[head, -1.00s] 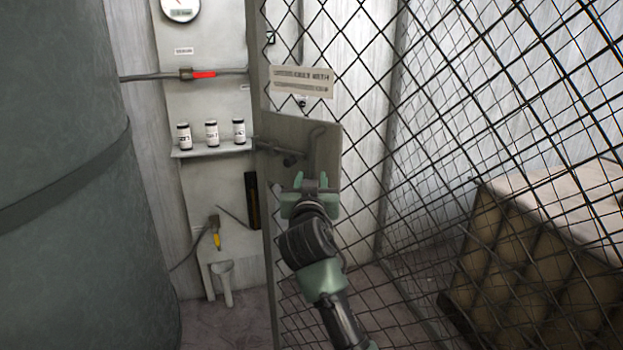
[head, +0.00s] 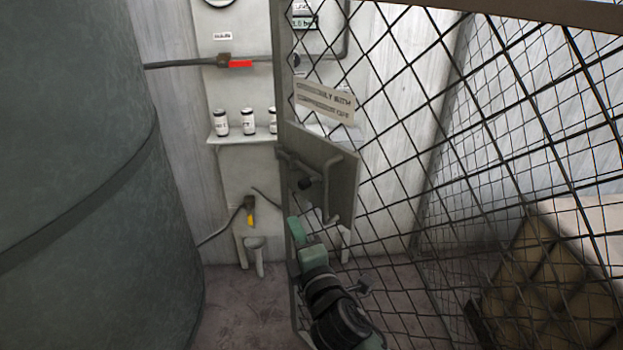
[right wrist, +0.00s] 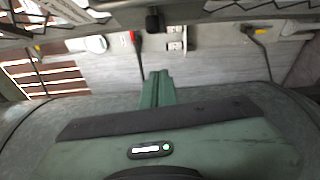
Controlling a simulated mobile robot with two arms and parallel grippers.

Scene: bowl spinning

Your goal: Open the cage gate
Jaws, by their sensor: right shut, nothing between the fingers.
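The cage gate (head: 283,100) is a dark wire-mesh panel in a metal frame, seen in the head view with its free edge left of centre. A metal plate (head: 342,185) with a pipe-like handle (head: 305,168) sits on that edge, below a printed sign (head: 325,102). My right gripper (head: 296,230) is at the gate's edge, just below the plate, shut and empty; I cannot tell whether it touches the frame. Its closed green fingers show in the right wrist view (right wrist: 157,88). My left gripper is out of view.
A large grey-green tank (head: 85,180) fills the left side. Floor (head: 235,310) shows between tank and gate. A box (head: 550,270) stands behind the mesh at right.

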